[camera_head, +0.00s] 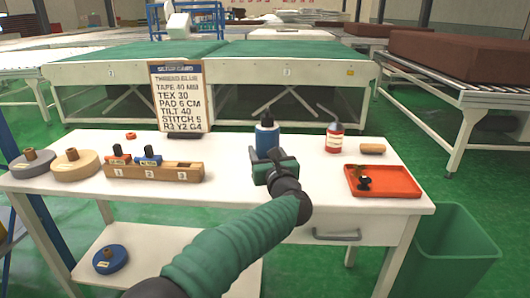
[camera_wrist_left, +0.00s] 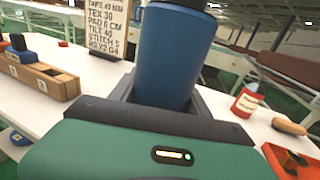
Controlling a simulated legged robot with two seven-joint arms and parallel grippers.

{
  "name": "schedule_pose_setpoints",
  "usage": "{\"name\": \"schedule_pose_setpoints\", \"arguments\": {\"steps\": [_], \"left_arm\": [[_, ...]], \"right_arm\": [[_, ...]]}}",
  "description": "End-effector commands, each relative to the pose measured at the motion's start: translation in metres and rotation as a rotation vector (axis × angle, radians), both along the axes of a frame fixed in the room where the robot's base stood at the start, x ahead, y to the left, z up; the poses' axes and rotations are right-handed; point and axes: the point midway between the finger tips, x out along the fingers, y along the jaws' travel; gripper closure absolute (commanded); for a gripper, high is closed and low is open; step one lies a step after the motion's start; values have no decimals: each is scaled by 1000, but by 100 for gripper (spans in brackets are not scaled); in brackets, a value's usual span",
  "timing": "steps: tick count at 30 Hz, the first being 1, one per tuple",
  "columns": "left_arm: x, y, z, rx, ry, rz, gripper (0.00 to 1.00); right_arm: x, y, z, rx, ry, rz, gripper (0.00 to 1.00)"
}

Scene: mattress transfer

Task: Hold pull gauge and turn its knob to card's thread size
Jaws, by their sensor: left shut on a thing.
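The setup card (camera_head: 179,97) stands upright at the back of the white table and reads "THREAD BLUE", "TEX 30" among other lines. It also shows in the left wrist view (camera_wrist_left: 106,28). My left gripper (camera_head: 273,168) is shut on a blue cylinder with a dark top (camera_head: 267,136), held upright. In the left wrist view this blue cylinder (camera_wrist_left: 168,60) rises between the jaws, its top cut off by the frame. I cannot tell for certain whether it is the pull gauge; no scale or markings show. My right gripper is not in view.
A wooden block (camera_head: 153,172) with numbered slots holds a red and a blue item. Tape rolls (camera_head: 75,163) lie at left. A red-and-white bottle (camera_head: 334,138), a brown piece (camera_head: 372,149) and a red tray (camera_head: 400,184) are at right. A green bin (camera_head: 450,250) stands beside the table.

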Motion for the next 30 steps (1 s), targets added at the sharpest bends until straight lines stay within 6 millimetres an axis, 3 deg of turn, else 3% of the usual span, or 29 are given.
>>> {"name": "schedule_pose_setpoints", "arguments": {"steps": [30], "left_arm": [[66, -2, 7, -1, -4, 1, 100]], "right_arm": [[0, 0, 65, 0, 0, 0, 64]]}}
